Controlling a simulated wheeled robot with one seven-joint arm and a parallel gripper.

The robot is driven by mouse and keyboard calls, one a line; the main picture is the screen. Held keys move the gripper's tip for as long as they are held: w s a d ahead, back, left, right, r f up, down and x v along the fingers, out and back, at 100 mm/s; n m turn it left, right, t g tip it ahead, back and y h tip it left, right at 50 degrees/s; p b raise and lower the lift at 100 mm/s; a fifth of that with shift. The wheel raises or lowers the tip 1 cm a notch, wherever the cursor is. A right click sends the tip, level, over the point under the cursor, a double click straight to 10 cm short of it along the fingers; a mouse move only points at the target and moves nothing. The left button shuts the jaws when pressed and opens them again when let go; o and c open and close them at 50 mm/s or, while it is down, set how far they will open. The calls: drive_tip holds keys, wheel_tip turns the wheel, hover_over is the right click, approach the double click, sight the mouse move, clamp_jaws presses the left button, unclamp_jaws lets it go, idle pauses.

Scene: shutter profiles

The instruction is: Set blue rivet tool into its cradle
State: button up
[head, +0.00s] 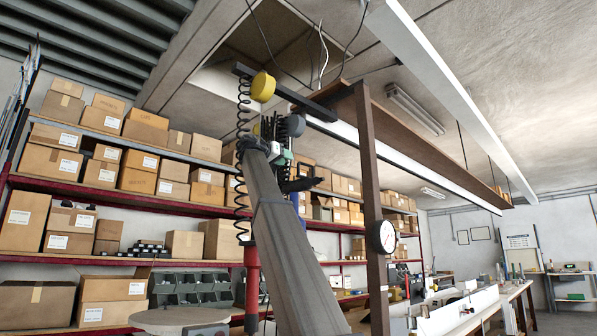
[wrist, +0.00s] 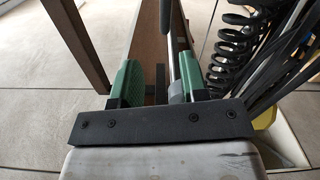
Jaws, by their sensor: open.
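My gripper (head: 283,157) is raised high in the head view, at the top of my grey arm, near hanging cables and dark fittings. In the wrist view its green-padded fingers (wrist: 158,68) stand apart, with no tool visibly held between them. A small blue part (head: 303,204) shows just right of my arm in the head view, below a black handle-like piece; it is mostly hidden and I cannot tell if it is the rivet tool. I cannot make out the cradle in either view.
A black coiled hose (head: 242,150) hangs left of my arm beneath a yellow drum (head: 262,87); a coiled hose (wrist: 235,45) is close right of the fingers. A brown post (head: 372,210) with a dial (head: 383,236) stands right. Box shelves (head: 115,198) line the left wall.

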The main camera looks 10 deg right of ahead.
sight(303, 164)
drive_tip(key=x, duration=1.1)
drive_tip(key=shift+w+r, duration=0.1)
drive_tip(key=shift+w, duration=0.15)
drive_tip(key=shift+a, duration=0.1)
clamp_jaws()
